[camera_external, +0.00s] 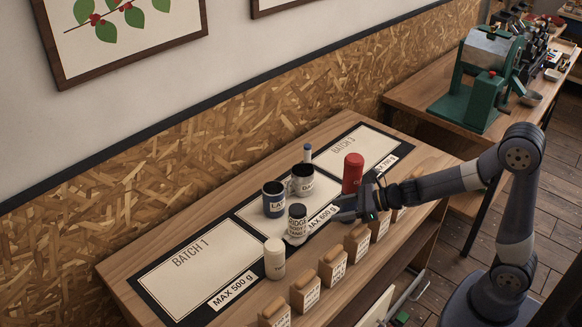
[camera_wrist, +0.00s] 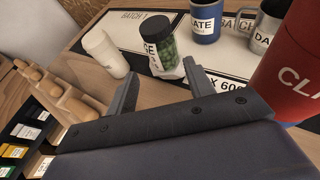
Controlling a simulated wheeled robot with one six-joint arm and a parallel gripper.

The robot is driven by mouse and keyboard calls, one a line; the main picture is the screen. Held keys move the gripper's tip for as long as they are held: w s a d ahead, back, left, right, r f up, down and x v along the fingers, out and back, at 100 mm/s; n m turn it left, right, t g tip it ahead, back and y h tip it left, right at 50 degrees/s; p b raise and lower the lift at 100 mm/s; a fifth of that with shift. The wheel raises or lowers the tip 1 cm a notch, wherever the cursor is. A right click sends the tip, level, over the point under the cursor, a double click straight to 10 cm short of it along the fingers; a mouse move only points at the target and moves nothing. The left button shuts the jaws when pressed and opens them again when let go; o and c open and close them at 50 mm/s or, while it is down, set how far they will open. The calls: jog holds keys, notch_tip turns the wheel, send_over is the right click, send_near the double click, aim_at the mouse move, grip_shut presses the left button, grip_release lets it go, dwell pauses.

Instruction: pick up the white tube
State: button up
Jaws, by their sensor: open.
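A white tube-like container (camera_external: 274,258) stands upright near the front edge of the mat, beside the BATCH 1 panel. In the wrist view the white container (camera_wrist: 105,53) is at upper left, beyond the left finger. A slimmer white tube with a blue top (camera_external: 308,154) stands at the back behind the mugs; I cannot tell which is meant. My gripper (camera_external: 347,208) is open and empty, to the right of the front white container and apart from it. In the wrist view a black-lidded jar with green contents (camera_wrist: 160,45) shows beyond my gripper's fingers (camera_wrist: 160,70).
The black-lidded jar (camera_external: 297,224), a dark blue mug (camera_external: 274,198) and a dark grey mug (camera_external: 301,180) stand near mid-mat. A red cylinder (camera_external: 352,174) is close to my gripper. Several wooden blocks (camera_external: 332,267) line the front edge. The BATCH 1 panel (camera_external: 190,275) is clear.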

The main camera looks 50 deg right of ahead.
aim_at(310, 152)
jog(key=w+r+n+t+p, duration=0.15)
jog(key=w+r+n, duration=0.25)
jog(key=r, duration=0.5)
jog(key=w+r+n+t+p, duration=0.15)
jog(key=w+r+n, duration=0.25)
jog(key=r, duration=0.6)
jog(key=w+d+f+n+t+h, duration=0.1)
jog(key=w+d+f+n+h, duration=0.2)
jog(key=w+d+n+h, duration=0.5)
jog(key=w+d+f+n+h, duration=0.15)
jog(key=w+d, duration=0.35)
jog(key=d, duration=0.7)
notch_tip(310, 152, down, 18)
jog(key=w+d+n+y+b, duration=0.2)
jog(key=n+b, duration=0.2)
jog(key=n, duration=0.7)
jog(key=x, duration=0.3)
jog(key=p+x, duration=0.1)
jog(key=shift+w+f, duration=0.3)
jog(key=shift+f, duration=0.1)
jog(key=shift+d+f+p+x, duration=0.15)
jog(key=shift+p+x, duration=0.3)
jog(key=shift+x, duration=0.4)
jog(key=shift+d+f+p+x, duration=0.15)
jog(key=shift+p+x, duration=0.25)
jog(key=shift+x, duration=0.5)
jog(key=shift+d+f+p+x, duration=0.15)
jog(key=shift+p+x, duration=0.3)
jog(key=shift+x, duration=0.4)
